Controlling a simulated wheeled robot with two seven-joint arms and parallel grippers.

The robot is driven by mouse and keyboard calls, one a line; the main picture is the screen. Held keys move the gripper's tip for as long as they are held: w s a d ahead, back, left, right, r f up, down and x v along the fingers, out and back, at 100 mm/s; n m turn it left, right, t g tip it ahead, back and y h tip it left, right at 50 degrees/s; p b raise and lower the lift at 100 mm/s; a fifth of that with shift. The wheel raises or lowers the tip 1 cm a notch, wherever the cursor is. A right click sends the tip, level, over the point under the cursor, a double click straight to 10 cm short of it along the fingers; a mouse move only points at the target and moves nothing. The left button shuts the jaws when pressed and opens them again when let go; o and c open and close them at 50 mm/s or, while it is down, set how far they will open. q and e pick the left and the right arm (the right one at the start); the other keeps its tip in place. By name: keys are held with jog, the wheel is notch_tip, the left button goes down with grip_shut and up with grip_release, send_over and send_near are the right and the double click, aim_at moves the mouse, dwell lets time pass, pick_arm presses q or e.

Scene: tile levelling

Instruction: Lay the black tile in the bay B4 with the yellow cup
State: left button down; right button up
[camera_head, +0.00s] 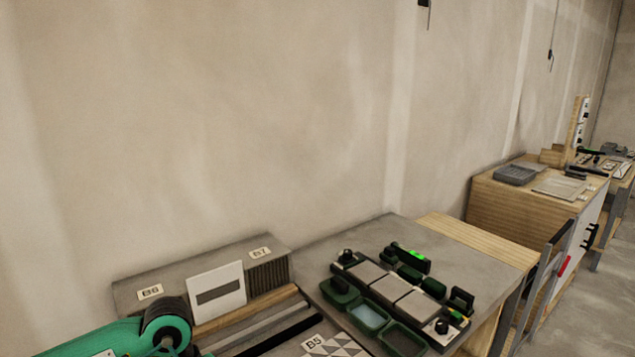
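I do not see the black tile, the yellow cup or the label B4 in the head view. The label B5 (314,343) shows at the bottom edge, beside a grey and white triangle-patterned tile (335,348) that is cut off by the frame. The labels B6 (150,291) and B7 (260,252) stand on a grey raised ledge (185,272) behind. Neither of my gripper's fingers shows. A green arm link with a black round joint, apparently mine, covers the lower left.
A white panel with a dark stripe (217,291) leans at the ledge beside a dark ribbed block (267,276). To the right, a dark green rack (389,289) with grey plates and open trays stands on the bench. A wooden cabinet (520,208) stands farther right.

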pick_arm(q)
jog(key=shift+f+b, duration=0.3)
jog(key=shift+b, duration=0.1)
dwell(0.4)
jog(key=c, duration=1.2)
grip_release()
